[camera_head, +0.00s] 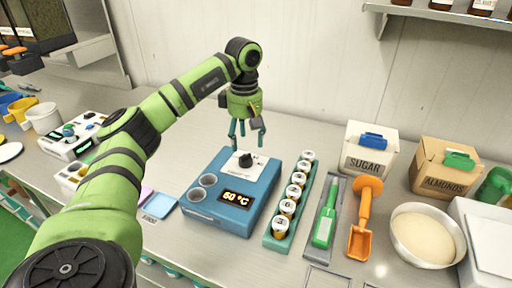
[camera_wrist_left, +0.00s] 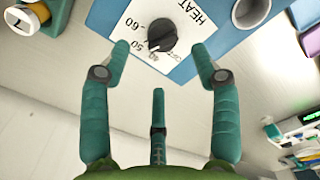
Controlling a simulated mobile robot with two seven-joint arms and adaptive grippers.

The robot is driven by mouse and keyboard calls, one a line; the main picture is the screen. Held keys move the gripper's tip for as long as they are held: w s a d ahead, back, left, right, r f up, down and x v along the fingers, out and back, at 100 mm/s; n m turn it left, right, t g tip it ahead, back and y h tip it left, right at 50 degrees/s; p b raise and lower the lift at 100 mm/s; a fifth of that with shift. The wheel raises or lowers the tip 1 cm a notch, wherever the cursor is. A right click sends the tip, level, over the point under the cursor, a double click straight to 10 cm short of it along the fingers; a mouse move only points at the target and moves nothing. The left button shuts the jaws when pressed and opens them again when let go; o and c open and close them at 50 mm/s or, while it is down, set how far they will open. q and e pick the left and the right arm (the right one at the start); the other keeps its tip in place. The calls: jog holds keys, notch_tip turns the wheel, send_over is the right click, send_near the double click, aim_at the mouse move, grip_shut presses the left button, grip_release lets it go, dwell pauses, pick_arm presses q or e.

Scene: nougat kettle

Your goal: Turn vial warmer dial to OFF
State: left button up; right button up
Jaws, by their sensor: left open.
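The vial warmer (camera_head: 212,213) is a blue box on the steel counter, with two round wells and a display that appears to read 60 °C. Its black dial (camera_head: 246,161) sits on a white plate at the back. In the left wrist view the dial (camera_wrist_left: 148,38) shows beside the word HEAT and numbers such as 60 and 50; its exact setting is hard to tell. My left gripper (camera_head: 246,139) is above the dial, pointing down. In the left wrist view its teal fingers (camera_wrist_left: 163,58) are spread, empty and apart from the dial. My right gripper is out of view.
A green rack (camera_head: 276,243) of capped vials stands right of the warmer. Beyond it are a green-handled tool (camera_head: 324,226), an orange scoop (camera_head: 364,215), a sugar box (camera_head: 367,150), an almonds box (camera_head: 444,168) and a bowl (camera_head: 427,235). A blue pad (camera_head: 158,206) lies to the left.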

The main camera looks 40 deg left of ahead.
aim_at(245, 155)
pick_arm(q)
jog(key=f, duration=0.3)
jog(key=f+p, duration=0.1)
jog(key=f, duration=0.1)
jog(key=shift+s, duration=0.35)
jog(key=shift+f, duration=0.35)
jog(key=shift+w+f, duration=0.1)
jog(key=shift+f, duration=0.1)
jog(key=c, duration=1.2)
jog(key=shift+o, duration=0.2)
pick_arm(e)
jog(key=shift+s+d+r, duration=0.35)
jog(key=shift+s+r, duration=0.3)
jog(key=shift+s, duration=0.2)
